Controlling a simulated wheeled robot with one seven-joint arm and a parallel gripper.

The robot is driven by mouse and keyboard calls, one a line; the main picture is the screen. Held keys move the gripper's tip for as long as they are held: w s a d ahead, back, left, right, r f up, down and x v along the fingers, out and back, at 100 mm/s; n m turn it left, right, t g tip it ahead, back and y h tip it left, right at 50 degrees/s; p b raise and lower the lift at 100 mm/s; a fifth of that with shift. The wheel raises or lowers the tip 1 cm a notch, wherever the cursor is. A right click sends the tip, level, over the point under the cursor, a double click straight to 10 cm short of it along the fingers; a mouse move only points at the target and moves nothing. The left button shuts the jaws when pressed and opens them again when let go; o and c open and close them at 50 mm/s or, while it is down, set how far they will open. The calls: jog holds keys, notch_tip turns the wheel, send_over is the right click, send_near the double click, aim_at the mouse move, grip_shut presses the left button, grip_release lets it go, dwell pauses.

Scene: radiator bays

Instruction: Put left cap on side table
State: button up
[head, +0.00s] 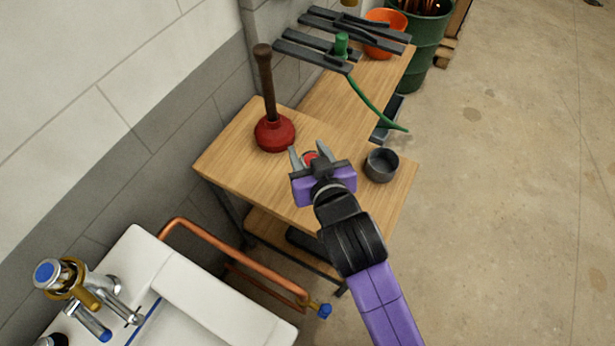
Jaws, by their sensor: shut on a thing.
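My gripper (309,153) is over the wooden side table (245,162), its fingers pointing away from me. It is shut on a small red cap (310,158), which shows between the fingers; the gripper hides part of it. I cannot tell whether the cap touches the tabletop. A second cap, blue (46,272), sits on the brass and chrome tap at the lower left.
A red plunger (274,134) stands upright left of my gripper, and a dark grey cup (381,165) stands close on its right. A white basin (205,290) and copper pipe (215,236) are nearer me. Dark bars and an orange bowl (385,35) lie behind.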

notch_tip(320, 180, down, 13)
jog(key=shift+r, duration=0.2)
jog(key=shift+f+b, duration=0.1)
jog(key=shift+b, duration=0.2)
jog(key=o, duration=1.4)
jog(key=shift+s, duration=0.2)
jog(key=v, duration=1.2)
jog(key=shift+w, duration=0.1)
